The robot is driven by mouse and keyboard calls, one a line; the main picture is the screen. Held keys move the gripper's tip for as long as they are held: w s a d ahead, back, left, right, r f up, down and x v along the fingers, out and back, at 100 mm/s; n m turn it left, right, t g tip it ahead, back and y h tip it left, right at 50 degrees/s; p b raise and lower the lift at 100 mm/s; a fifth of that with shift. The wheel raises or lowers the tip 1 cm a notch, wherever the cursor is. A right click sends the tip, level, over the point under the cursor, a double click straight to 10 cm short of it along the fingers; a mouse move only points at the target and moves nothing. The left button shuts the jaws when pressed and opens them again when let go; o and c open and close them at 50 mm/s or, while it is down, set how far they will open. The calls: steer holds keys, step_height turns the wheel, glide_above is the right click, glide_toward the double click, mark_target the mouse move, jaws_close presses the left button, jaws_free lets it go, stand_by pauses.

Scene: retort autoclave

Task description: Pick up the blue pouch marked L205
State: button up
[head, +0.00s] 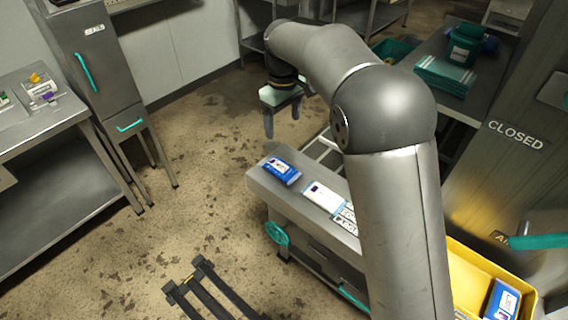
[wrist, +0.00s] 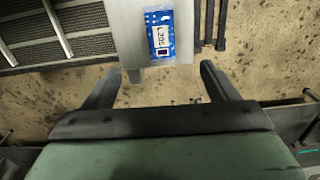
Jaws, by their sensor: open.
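A blue pouch with a white label reading about 205 (wrist: 160,36) lies flat on a light grey surface at the top middle of the wrist view. In the head view, a blue pouch (head: 282,171) lies near the left end of a grey bench top (head: 262,176); its print is too small to read, but it appears to be the same one. My gripper (head: 282,122) is open and empty, above and beyond that bench end. In the wrist view, the fingers of my gripper (wrist: 161,76) are spread apart below the pouch, not touching it.
A white and blue pouch (head: 323,196) lies beside the blue one. Another blue pouch (head: 503,301) is in a yellow bin (head: 478,262) at lower right. A cabinet marked CLOSED (head: 515,150) stands right. The floor left of the bench is mostly open.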

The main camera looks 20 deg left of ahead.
steer(key=p, duration=0.1)
glide_above(280, 166)
steer(key=f, duration=1.1)
steer(key=shift+d+f, duration=0.2)
steer(key=shift+f, duration=0.05)
steer(key=shift+a+f+p, duration=0.15)
steer(key=shift+f+p, duration=0.85)
steer(key=shift+f, duration=1.9)
steer(key=c, duration=1.1)
